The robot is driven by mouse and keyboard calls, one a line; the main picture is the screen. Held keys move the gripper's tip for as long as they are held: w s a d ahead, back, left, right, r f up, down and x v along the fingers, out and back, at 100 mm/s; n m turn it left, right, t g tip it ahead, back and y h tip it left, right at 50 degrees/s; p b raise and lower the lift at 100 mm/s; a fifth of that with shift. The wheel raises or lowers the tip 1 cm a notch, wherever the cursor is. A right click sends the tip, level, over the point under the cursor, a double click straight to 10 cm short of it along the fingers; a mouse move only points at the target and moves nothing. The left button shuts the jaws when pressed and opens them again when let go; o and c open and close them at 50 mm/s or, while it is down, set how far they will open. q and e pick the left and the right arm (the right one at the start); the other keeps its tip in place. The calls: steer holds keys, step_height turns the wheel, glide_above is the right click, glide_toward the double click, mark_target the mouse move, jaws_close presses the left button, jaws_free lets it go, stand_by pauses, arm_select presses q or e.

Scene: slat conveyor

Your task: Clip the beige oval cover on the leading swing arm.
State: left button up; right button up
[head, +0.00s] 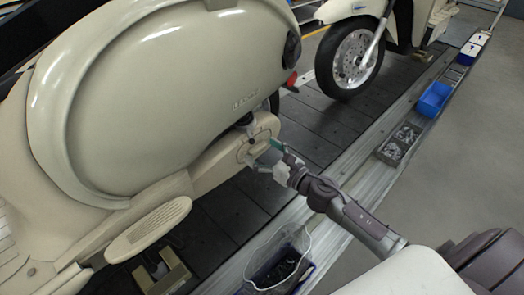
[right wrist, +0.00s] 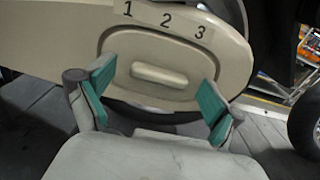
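The beige oval cover (right wrist: 160,92), with a raised bar across its middle, lies against the end of the beige swing arm (head: 213,158). The numbers 1, 2, 3 show on the swing arm face (right wrist: 220,50) above the cover. In the head view my right gripper (head: 262,155) is at the swing arm's end and hides much of the cover. Whether the cover is fully seated cannot be told. My left gripper is not in view.
The leading scooter's large beige body (head: 180,80) stands on the dark slat conveyor (head: 310,125). Another scooter's wheel (head: 348,60) is behind it. A bin of dark parts (head: 305,270), a grey tray (head: 390,152) and a blue bin (head: 435,98) line the conveyor edge. The floor at right is clear.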

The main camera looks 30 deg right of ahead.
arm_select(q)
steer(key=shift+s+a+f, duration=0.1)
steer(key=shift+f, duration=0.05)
arm_select(e)
steer(key=v, duration=1.2)
